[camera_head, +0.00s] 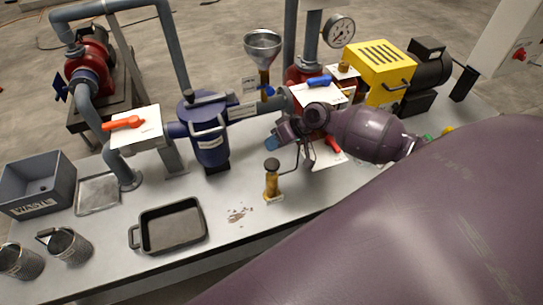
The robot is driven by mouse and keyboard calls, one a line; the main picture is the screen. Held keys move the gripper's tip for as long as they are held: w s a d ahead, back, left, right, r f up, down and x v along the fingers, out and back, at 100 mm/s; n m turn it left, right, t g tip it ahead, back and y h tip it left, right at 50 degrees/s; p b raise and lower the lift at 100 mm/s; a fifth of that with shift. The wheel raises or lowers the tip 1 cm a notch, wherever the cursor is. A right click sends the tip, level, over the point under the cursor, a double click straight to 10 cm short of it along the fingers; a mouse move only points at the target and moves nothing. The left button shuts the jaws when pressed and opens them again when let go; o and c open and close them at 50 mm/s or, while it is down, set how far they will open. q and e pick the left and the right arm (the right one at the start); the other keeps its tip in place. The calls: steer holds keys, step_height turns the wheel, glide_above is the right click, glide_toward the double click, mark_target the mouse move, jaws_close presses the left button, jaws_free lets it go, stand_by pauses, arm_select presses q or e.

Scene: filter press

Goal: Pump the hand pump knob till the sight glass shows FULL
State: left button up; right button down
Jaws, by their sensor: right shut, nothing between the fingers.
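The hand pump is a small brass cylinder (272,186) standing on the bench, with a dark round knob (271,165) on top and a thin pipe at its right. My right gripper (273,141) comes in from the right, just above and behind the knob in the picture. It is shut and empty, and I see a gap between it and the knob. My wrist covers part of the bench behind the pump. I cannot make out the sight glass or its reading. My left gripper is out of view.
A blue strainer pot (210,143), a funnel (263,45), a pressure gauge (339,32) and a yellow guard (378,68) stand behind. A dark tray (173,248), mesh baskets (66,247) and a grey bin (37,186) are left.

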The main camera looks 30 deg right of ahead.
mark_target(273, 162)
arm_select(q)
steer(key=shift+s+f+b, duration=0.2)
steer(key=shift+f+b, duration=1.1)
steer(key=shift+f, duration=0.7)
arm_select(e)
steer(key=shift+f, duration=2.3)
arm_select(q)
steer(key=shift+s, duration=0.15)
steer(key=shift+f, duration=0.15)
arm_select(e)
steer(key=shift+f, duration=0.2)
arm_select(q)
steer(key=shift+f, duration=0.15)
arm_select(e)
steer(key=shift+f, duration=0.25)
